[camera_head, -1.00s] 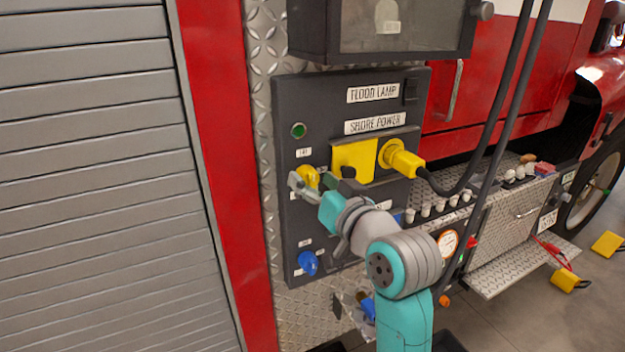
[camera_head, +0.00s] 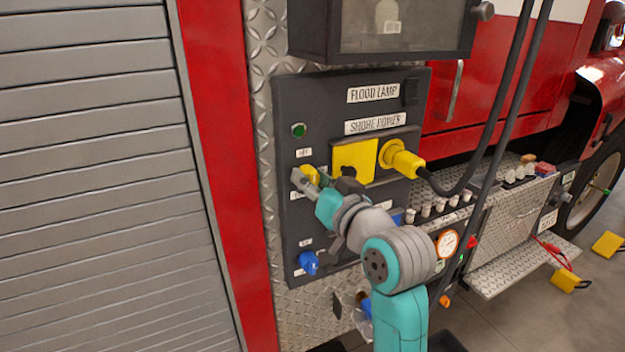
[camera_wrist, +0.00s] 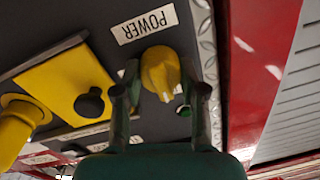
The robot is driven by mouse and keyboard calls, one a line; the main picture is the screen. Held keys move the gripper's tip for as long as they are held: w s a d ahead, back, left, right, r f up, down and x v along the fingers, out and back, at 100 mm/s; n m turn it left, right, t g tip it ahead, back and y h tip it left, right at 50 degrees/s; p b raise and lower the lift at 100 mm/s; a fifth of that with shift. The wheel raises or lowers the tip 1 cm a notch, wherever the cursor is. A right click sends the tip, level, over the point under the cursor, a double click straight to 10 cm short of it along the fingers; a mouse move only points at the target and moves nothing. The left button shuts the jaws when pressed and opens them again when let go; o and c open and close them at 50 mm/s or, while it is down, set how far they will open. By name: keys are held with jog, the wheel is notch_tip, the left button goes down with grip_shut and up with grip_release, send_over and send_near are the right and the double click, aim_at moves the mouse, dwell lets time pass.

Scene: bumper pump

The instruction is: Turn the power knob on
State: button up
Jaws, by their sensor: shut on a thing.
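The yellow power knob (camera_head: 312,173) is on the dark control panel (camera_head: 335,225), partly hidden behind my fingers in the head view. In the wrist view, the yellow knob (camera_wrist: 160,70) sits between my two fingers, beside a white POWER label (camera_wrist: 145,24) printed upside down from this view. My gripper (camera_wrist: 160,88) is shut on the knob, with one finger on each side. In the head view, my gripper (camera_head: 306,183) reaches the panel from the lower right. The knob's exact pointing direction is hard to read.
A yellow socket plate (camera_head: 354,160) and a yellow plug (camera_head: 402,160) with a black cable are just right of my gripper. A green button (camera_head: 299,130) is above the knob, and a blue knob (camera_head: 309,263) is below. A grey box (camera_head: 385,25) juts out above the panel.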

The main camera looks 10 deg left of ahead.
jog(key=m, duration=0.4)
jog(key=shift+f, duration=0.1)
jog(key=m, duration=0.5)
jog(key=shift+t, duration=0.3)
jog(key=m, duration=0.4)
jog(key=shift+f+m, duration=0.15)
jog(key=shift+m, duration=0.25)
jog(key=shift+m+t+h, duration=0.3)
jog(key=shift+m, duration=1.8)
jog(key=shift+f, duration=0.1)
jog(key=o, duration=1.1)
jog(key=shift+o, duration=0.2)
